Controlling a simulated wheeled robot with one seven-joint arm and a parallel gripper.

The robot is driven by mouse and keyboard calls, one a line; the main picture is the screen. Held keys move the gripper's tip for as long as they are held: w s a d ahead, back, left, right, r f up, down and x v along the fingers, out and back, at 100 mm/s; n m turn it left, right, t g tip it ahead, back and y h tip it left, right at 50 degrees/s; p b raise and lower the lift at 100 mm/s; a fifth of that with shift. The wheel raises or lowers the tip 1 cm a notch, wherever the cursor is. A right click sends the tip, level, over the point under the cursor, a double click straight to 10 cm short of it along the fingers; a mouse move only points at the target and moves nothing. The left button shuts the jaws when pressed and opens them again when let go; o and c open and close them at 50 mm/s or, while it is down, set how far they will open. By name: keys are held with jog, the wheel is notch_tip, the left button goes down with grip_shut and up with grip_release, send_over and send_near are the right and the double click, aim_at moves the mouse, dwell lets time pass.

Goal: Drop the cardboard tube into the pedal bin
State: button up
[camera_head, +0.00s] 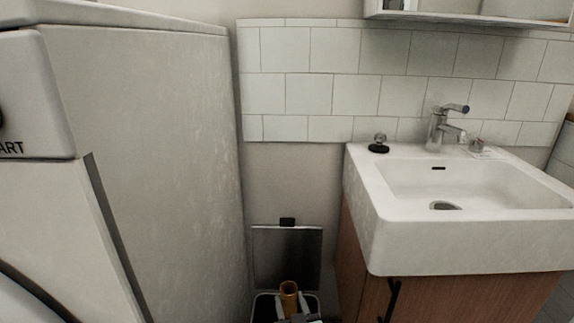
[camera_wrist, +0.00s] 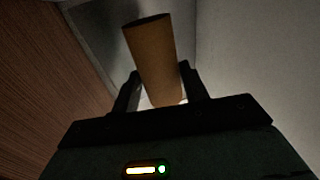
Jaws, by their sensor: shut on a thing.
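The cardboard tube (camera_head: 289,298) is a brown hollow cylinder, seen low in the head view with its open end up. It also shows in the wrist view (camera_wrist: 152,55), where it stands between the two dark fingers of my gripper (camera_wrist: 158,88), shut on it. In the head view my gripper (camera_head: 290,311) is at the bottom edge, in front of or over the pedal bin. The pedal bin's lid (camera_head: 287,255) stands raised against the wall, and part of its dark rim (camera_head: 257,308) shows. The bin's inside is mostly hidden by tube and gripper.
A white washing machine (camera_head: 150,150) stands close on the left. A white sink (camera_head: 470,215) on a wooden cabinet (camera_head: 440,300) stands close on the right. The bin is in the narrow gap between them. A chrome tap (camera_head: 437,130) and a small black-based item (camera_head: 379,147) are on the sink.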

jog(key=shift+f, duration=0.15)
jog(key=o, duration=1)
jog(key=shift+o, duration=0.2)
jog(key=p+v, duration=0.2)
jog(key=v, duration=1.5)
jog(key=shift+s, duration=0.2)
jog(key=shift+d, duration=0.1)
